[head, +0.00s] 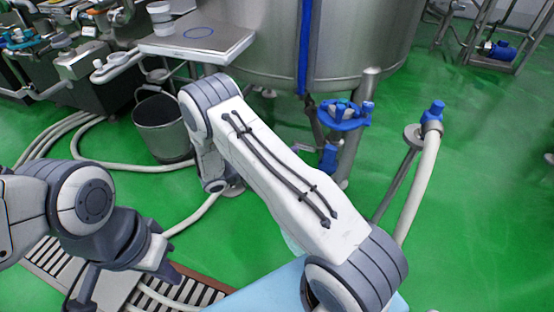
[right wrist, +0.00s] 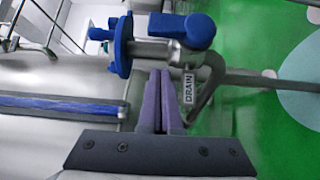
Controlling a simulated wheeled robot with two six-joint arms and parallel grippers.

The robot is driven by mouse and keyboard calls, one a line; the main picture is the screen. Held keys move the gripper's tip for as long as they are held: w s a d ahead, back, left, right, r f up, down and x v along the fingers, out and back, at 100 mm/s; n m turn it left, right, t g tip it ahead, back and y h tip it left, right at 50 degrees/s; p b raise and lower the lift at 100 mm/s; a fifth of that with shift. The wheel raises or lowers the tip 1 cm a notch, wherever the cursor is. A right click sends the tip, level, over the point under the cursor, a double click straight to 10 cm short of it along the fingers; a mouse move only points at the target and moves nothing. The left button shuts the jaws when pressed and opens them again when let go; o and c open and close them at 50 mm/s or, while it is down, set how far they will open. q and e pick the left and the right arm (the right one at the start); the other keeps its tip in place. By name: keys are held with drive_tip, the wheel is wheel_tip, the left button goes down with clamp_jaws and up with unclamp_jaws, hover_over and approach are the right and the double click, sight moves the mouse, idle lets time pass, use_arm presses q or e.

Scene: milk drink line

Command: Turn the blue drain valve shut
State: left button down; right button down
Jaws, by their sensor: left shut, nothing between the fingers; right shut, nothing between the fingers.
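The blue drain valve shows in the head view below the steel tank, with a blue disc (head: 343,117) above and a blue lever handle (head: 328,158) lower down. In the right wrist view the handle (right wrist: 186,31) and the disc (right wrist: 123,46) sit on a steel pipe, beside a white DRAIN tag (right wrist: 189,87). My right gripper (right wrist: 160,75) is shut and empty, its purple tips just below the pipe in the picture. I cannot tell whether they touch it. In the head view my forearm hides it. My left gripper (head: 168,267) is shut and empty at lower left, away from the valve.
The steel tank (head: 260,45) stands behind the valve on steel legs. A hose with a blue fitting (head: 432,112) stands to the right. A bucket (head: 162,125) and pale hoses lie left, with a floor grate (head: 60,262) below.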

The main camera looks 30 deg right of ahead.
sight(329, 160)
drive_tip(key=s+d+b, duration=0.1)
drive_tip(key=s+d, duration=0.2)
drive_tip(key=d, duration=0.3)
drive_tip(key=shift+s, duration=0.2)
drive_tip(key=shift+r, duration=0.1)
